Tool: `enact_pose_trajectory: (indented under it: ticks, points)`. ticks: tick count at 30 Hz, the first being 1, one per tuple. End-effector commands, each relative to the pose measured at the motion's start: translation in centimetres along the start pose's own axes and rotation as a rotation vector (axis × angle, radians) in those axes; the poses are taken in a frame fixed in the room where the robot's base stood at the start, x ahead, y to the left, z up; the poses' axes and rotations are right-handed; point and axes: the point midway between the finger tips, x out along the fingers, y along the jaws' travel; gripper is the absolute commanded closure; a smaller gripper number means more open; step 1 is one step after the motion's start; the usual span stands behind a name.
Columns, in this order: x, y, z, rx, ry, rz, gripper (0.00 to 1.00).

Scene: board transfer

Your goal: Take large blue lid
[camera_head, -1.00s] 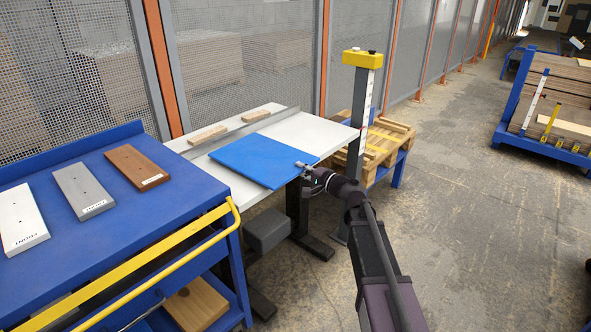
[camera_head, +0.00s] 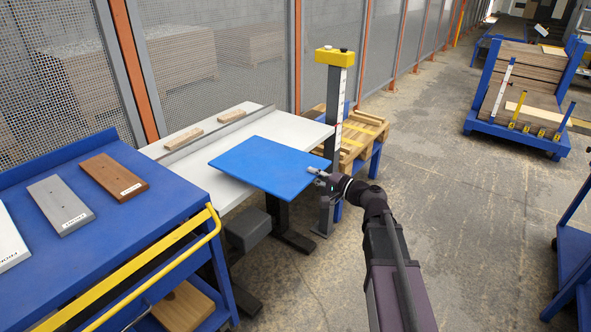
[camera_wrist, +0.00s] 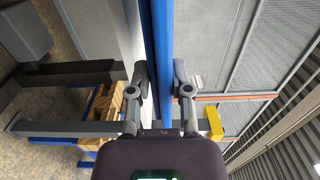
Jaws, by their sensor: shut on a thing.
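The large blue lid (camera_head: 268,167) is a flat blue panel. In the head view it lies level at the white table (camera_head: 215,191) and reaches past the table's front right edge. My gripper (camera_head: 322,176) is shut on the lid's right edge. In the wrist view the lid shows edge-on as a blue strip (camera_wrist: 160,60) between the two fingers of my gripper (camera_wrist: 164,88). I cannot tell for sure whether the lid still touches the table top.
A blue cart (camera_head: 130,238) with a yellow rail stands at left, holding white, grey and brown boards. A post with a yellow top (camera_head: 335,57) stands close behind the lid. A wooden pallet (camera_head: 358,135) is beyond it. Open floor (camera_head: 440,150) lies right.

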Motion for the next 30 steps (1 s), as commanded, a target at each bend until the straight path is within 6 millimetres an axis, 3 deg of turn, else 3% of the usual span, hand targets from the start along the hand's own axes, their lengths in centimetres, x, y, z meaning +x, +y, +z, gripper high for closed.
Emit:
enact_pose_trajectory:
  ticks: [9, 30]
  points:
    - [-2.4, -0.2, 0.1, 0.001, 0.001, -0.001, 1.00]
    - [-2.5, -0.3, 0.1, 0.000, 0.000, -0.001, 1.00]
